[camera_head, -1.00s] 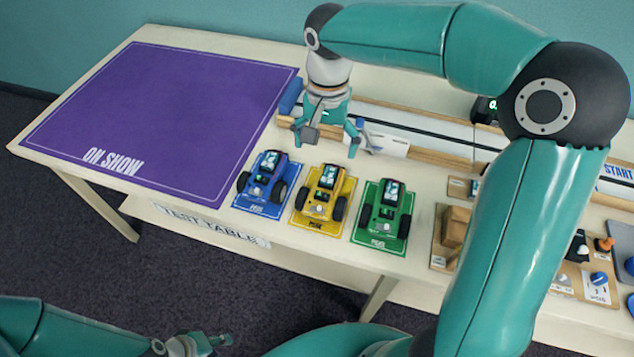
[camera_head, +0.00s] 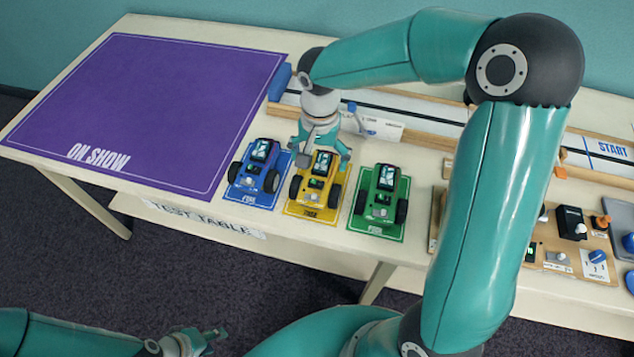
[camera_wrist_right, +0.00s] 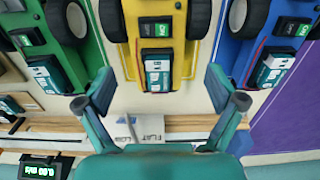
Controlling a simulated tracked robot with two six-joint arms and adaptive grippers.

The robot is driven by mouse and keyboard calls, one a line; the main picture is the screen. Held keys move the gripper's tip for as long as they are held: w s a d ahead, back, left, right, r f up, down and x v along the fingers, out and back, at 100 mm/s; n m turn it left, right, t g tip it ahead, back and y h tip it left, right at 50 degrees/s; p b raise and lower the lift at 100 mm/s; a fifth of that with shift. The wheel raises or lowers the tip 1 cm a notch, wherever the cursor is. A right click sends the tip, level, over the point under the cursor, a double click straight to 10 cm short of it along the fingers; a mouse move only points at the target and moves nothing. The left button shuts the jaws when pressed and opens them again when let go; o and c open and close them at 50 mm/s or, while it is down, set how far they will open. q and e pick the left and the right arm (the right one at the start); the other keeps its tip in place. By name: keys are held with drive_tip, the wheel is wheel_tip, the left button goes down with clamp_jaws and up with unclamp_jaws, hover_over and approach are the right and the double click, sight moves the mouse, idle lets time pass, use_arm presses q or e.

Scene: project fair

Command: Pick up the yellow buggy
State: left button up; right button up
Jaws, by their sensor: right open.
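The yellow buggy (camera_head: 317,184) stands on its yellow mat (camera_head: 296,209) at the table's front edge, between the blue and green buggies. My right gripper (camera_head: 320,160) is open and just above the rear part of the yellow buggy. In the right wrist view the yellow buggy (camera_wrist_right: 158,45) lies ahead of the two spread fingers of my right gripper (camera_wrist_right: 160,92), with nothing held between them. My left gripper (camera_head: 208,337) is low at the bottom of the head view, away from the table; its finger state is too small to tell.
The blue buggy (camera_head: 257,172) is close on the left and the green buggy (camera_head: 382,195) on the right, with narrow gaps. A track with wooden rails (camera_head: 420,122) runs behind. The purple ON SHOW mat (camera_head: 150,110) is empty.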

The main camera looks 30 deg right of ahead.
sight(320, 167)
wheel_tip(320, 167, down, 4)
drive_tip(key=shift+s+f, duration=0.1)
drive_tip(key=shift+f, duration=0.05)
drive_tip(key=shift+c, duration=0.4)
drive_tip(key=c, duration=1)
